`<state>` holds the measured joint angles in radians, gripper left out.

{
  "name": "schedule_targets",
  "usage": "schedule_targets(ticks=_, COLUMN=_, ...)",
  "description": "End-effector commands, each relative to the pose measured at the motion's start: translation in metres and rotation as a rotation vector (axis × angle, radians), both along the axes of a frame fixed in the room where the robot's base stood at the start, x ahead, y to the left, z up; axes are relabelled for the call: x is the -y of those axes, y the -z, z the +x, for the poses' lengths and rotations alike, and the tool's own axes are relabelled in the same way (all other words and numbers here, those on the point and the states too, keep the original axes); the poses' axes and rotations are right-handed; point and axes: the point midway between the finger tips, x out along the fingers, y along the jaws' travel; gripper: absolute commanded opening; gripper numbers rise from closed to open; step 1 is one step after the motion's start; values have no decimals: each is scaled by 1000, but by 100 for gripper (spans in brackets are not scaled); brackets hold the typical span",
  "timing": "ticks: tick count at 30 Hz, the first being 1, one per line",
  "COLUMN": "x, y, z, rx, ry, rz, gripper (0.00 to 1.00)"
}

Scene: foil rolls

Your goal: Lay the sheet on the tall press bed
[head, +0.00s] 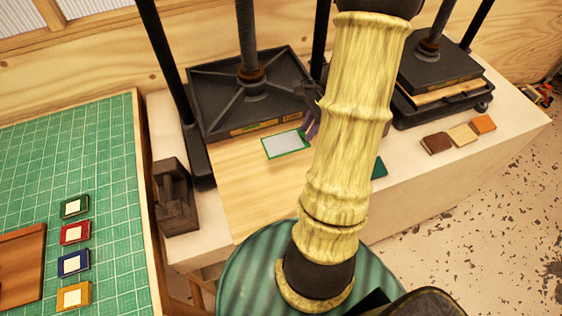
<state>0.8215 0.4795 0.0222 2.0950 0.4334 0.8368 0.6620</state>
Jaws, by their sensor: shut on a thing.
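A pale grey-blue sheet with a green border (284,145) is over the light wooden bed (245,178) of the left press, in front of its dark ribbed platen (215,105). I cannot tell whether the sheet touches the wood. My gripper (309,131) is at the sheet's right edge, shut on it. My arm hides most of the gripper and the space to its right.
A second press (440,75) stands at the right, with brown, tan and orange blocks (461,134) before it. A dark green block (379,168) shows beside my arm. A green cutting mat (110,165) holds several small coloured frames (76,233).

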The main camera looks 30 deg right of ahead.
Motion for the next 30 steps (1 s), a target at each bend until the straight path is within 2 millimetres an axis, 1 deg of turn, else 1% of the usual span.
schedule_targets(ticks=2, x=-1, y=0, z=0, rx=0, ry=-2, rz=0, gripper=0)
schedule_targets(ticks=5, x=-1, y=7, z=0, rx=-1, ry=-4, rz=2, gripper=0)
schedule_targets(ticks=12, x=0, y=45, z=-2, rx=-4, ry=4, rz=5, gripper=0)
schedule_targets(ticks=15, x=1, y=55, z=-2, rx=-2, ry=4, rz=3, gripper=0)
schedule_targets(ticks=18, x=2, y=58, z=-1, rx=0, ry=4, rz=0, gripper=0)
schedule_targets(ticks=26, x=2, y=60, z=-1, rx=-1, ry=4, rz=0, gripper=0)
schedule_targets(ticks=30, x=1, y=72, z=-2, rx=-2, ry=5, rz=4, gripper=0)
